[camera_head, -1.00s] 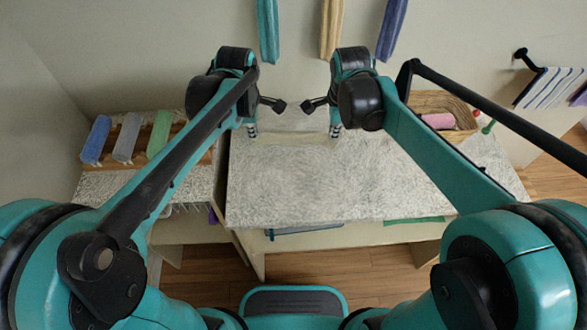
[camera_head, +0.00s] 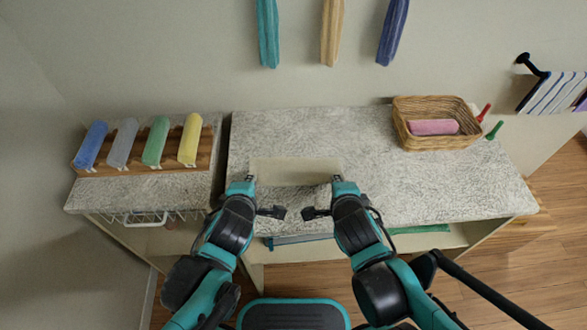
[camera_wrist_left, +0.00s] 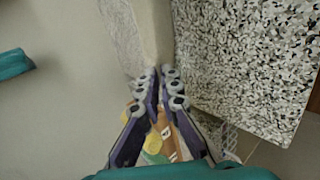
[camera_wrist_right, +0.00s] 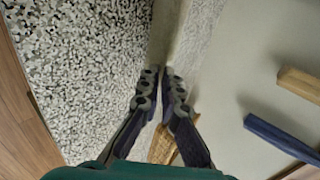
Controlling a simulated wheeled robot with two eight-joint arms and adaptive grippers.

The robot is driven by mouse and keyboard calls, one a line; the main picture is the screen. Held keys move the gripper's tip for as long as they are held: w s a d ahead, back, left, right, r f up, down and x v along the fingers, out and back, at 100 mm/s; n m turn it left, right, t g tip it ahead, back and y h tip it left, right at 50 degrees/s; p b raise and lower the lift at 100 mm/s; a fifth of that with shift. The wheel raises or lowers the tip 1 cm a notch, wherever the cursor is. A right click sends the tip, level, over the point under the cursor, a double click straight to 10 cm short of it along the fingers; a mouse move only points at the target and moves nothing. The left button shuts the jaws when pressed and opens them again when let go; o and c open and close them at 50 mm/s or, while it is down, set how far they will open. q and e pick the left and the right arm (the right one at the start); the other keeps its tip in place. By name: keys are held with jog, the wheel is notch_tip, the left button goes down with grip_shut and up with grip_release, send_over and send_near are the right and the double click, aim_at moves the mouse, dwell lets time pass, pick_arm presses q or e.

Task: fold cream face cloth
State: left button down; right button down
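The cream face cloth (camera_head: 295,171) shows as a pale band over the middle of the speckled counter, stretched between my two grippers. My left gripper (camera_head: 247,181) is at its near left corner and my right gripper (camera_head: 338,180) at its near right corner. In the left wrist view, the cloth (camera_wrist_left: 154,28) runs up from the nearly touching fingertips (camera_wrist_left: 157,78). In the right wrist view, the cloth (camera_wrist_right: 165,35) also meets the closed fingertips (camera_wrist_right: 160,78). Both grippers look shut on it. I cannot tell how much of the cloth touches the counter.
The counter (camera_head: 410,185) is clear on both sides of the cloth. A wicker basket (camera_head: 402,110) with a pink roll (camera_head: 433,127) stands at the back right. A wooden rack (camera_head: 130,163) with several rolled towels is at left. Towels hang on the back wall.

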pick_arm(q)
jog(key=shift+s+f, duration=0.15)
jog(key=shift+s, duration=0.05)
pick_arm(e)
jog(key=shift+s+f, duration=0.15)
jog(key=shift+s, duration=0.05)
pick_arm(q)
jog(key=c, duration=1.4)
grip_release()
jog(key=shift+c, duration=0.2)
pick_arm(e)
jog(key=c, duration=1.4)
grip_release()
jog(key=shift+c, duration=0.2)
